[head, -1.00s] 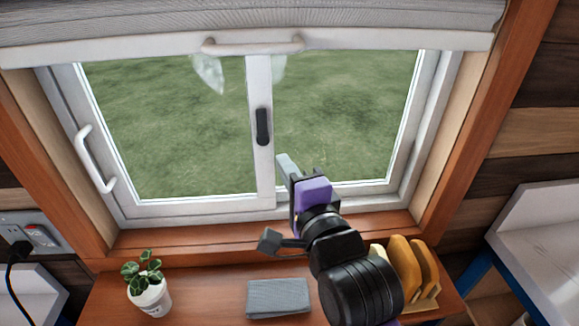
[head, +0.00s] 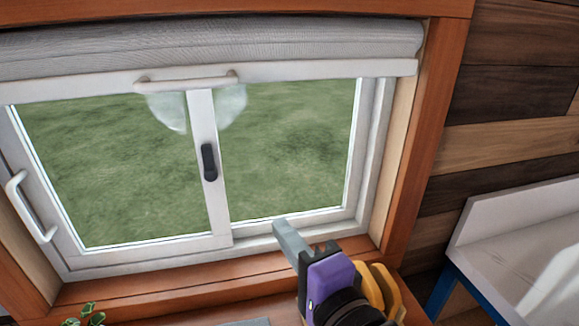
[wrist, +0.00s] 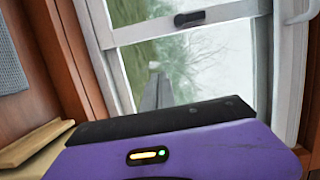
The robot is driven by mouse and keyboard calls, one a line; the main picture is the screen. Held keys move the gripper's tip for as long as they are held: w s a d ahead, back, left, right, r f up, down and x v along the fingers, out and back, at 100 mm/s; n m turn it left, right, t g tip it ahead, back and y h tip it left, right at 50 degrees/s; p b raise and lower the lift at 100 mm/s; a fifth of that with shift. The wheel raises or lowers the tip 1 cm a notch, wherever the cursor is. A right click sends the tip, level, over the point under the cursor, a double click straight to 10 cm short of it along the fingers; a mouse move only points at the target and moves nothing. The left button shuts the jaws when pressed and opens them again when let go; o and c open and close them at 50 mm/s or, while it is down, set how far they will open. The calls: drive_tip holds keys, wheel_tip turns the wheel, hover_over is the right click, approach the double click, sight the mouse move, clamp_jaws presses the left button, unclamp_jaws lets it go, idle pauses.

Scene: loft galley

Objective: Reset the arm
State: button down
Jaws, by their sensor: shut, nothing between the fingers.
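My gripper (head: 285,232) shows at the bottom centre of the head view, with its grey fingers together and nothing between them. Its purple body (head: 328,283) stands in front of the window's lower frame. In the wrist view, the gripper's fingers (wrist: 155,88) point toward the window glass, past the dark edge of the purple housing. The rest of my arm runs off the bottom of the head view.
A white window (head: 218,243) with a dark latch (head: 209,162) and a white side handle (head: 30,207) fills the middle. A grey blind (head: 200,50) hangs above it. Yellow-orange boards (head: 385,290) stand close beside my arm. A plant (head: 85,315) is at lower left. A white counter (head: 500,215) is at right.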

wheel_tip(320, 180, up, 3)
drive_tip(key=s+d+n+t, duration=0.1)
drive_tip(key=d+n+t, duration=0.2)
drive_tip(key=n, duration=0.1)
drive_tip(key=s+d+f+n+t+h, duration=0.1)
drive_tip(key=s+d+f+n+h, duration=0.35)
drive_tip(key=s+d+f, duration=0.5)
drive_tip(key=s+d+f+n+g+h, duration=0.1)
drive_tip(key=s+d+f, duration=0.2)
drive_tip(key=s, duration=0.4)
drive_tip(key=s+d+f+n+g+h, duration=0.1)
drive_tip(key=s+d+f+g+h, duration=0.1)
drive_tip(key=s+f, duration=0.4)
drive_tip(key=s+d+f+n+g+h, duration=0.1)
drive_tip(key=s+d+f, duration=0.3)
drive_tip(key=s, duration=0.6)
drive_tip(key=shift+d+f+g, duration=0.35)
drive_tip(key=shift+f+g, duration=0.05)
drive_tip(key=shift+h, duration=0.25)
